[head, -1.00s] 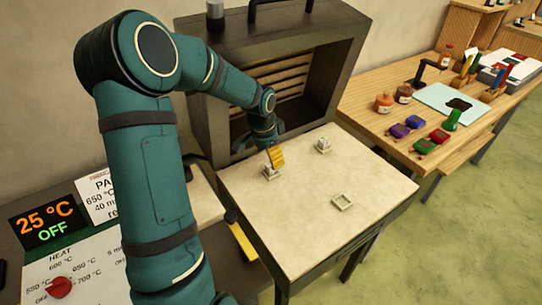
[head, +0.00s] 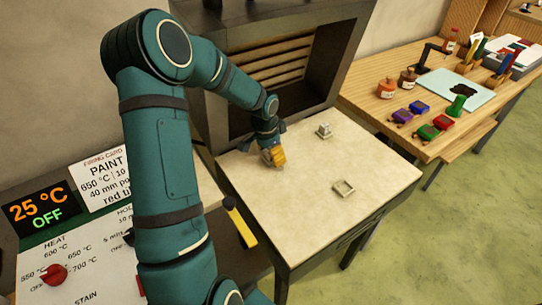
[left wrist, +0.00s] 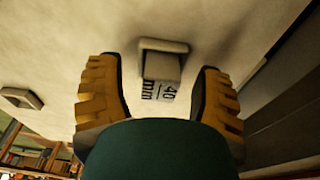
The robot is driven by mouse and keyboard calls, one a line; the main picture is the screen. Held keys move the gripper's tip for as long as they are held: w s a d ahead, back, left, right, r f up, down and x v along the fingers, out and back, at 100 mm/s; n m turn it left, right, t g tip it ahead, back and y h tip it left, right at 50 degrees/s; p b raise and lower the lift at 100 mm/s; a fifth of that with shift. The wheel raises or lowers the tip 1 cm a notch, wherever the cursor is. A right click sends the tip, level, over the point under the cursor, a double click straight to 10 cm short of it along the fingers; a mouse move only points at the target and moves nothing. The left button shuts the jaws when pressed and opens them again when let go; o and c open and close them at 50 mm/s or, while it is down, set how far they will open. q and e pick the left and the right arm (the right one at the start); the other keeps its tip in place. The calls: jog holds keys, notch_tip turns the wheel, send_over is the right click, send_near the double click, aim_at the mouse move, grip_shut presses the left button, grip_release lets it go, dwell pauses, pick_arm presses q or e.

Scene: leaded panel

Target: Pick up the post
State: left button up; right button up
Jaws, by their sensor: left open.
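A pale, blocky post (left wrist: 162,66) with a square, wider end shows in the left wrist view, with dark "40 mm" lettering beside it. My left gripper (left wrist: 160,88) is open, with one yellow ribbed finger on each side of the post and gaps between. In the head view the same gripper (head: 274,155) is low over the pale tabletop and largely hides this post. A second small pale post (head: 324,130) stands on the table to the right. A low square frame (head: 344,188) lies nearer the front; a similar frame shows in the wrist view (left wrist: 20,96). My right gripper is out of view.
The dark kiln (head: 345,55) stands open behind the pale table (head: 300,220). A wooden bench (head: 372,100) at right holds bottles, coloured pots and a green cup (head: 456,105). A panel reading "25 °C OFF" (head: 42,210) is at left. The table's front is clear.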

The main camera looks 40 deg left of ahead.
pick_arm(q)
grip_shut()
jog(key=shift+r, duration=0.15)
